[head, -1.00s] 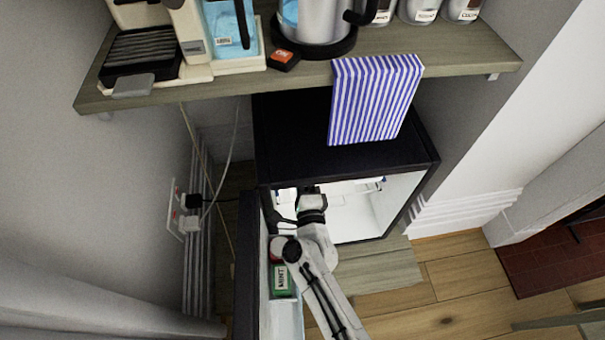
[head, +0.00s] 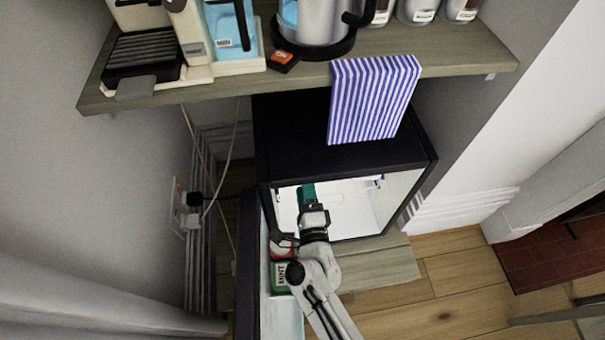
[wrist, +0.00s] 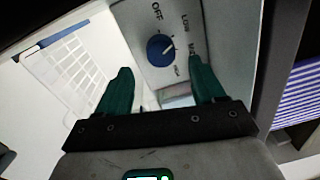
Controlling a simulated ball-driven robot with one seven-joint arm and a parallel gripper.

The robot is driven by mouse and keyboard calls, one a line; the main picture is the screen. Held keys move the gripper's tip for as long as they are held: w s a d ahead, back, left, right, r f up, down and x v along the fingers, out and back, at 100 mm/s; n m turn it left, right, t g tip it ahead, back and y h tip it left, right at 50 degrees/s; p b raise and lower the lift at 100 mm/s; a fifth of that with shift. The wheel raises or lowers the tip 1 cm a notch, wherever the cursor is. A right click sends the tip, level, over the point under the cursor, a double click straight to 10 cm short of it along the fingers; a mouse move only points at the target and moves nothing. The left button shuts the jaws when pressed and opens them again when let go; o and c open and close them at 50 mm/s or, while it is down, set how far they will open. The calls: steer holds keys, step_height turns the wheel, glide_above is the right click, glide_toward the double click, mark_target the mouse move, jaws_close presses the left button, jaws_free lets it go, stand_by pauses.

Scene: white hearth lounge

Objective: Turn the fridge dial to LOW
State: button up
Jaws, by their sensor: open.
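The fridge dial (wrist: 160,50) is a round blue knob on a pale panel inside the fridge, seen in the wrist view. Marks around it read OFF above, LOW at upper right, a partly hidden word at right and a small one below right. Its white pointer line seems to slant to the upper right; the exact mark is unclear. My gripper (wrist: 160,74) is open, its green fingers apart on either side below the dial, seemingly not touching it. In the head view my gripper (head: 307,194) is inside the open black fridge (head: 300,150); the dial is hidden there.
The fridge door (head: 250,270) stands open at left, with a green MINT box (head: 281,275) on its shelf beside my arm. A white wire rack (wrist: 70,65) is left of the dial. A striped cloth (head: 370,100) hangs above the fridge.

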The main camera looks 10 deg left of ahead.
steer(key=v, duration=0.6)
steer(key=shift+p, duration=0.35)
steer(key=shift+s, duration=0.1)
steer(key=s+d+r+n+g+h, duration=0.25)
steer(key=s+d+n+g, duration=0.55)
steer(key=s+d, duration=0.55)
steer(key=s+d+r+n+g+h, duration=0.1)
steer(key=s+d+n+g+h, duration=0.2)
steer(key=s+d+n+g, duration=1.05)
steer(key=w+d+r+m+t+p, duration=0.1)
steer(key=r+m+t+p, duration=0.1)
steer(key=r+p, duration=0.8)
steer(key=w+d+r+m+t+p, duration=0.1)
steer(key=d+r+m+t+p, duration=0.1)
steer(key=r+p, duration=0.7)
steer(key=shift+w+r+m+t+p, duration=0.15)
steer(key=shift+r+m+t+p, duration=0.2)
steer(key=shift+m+p, duration=0.35)
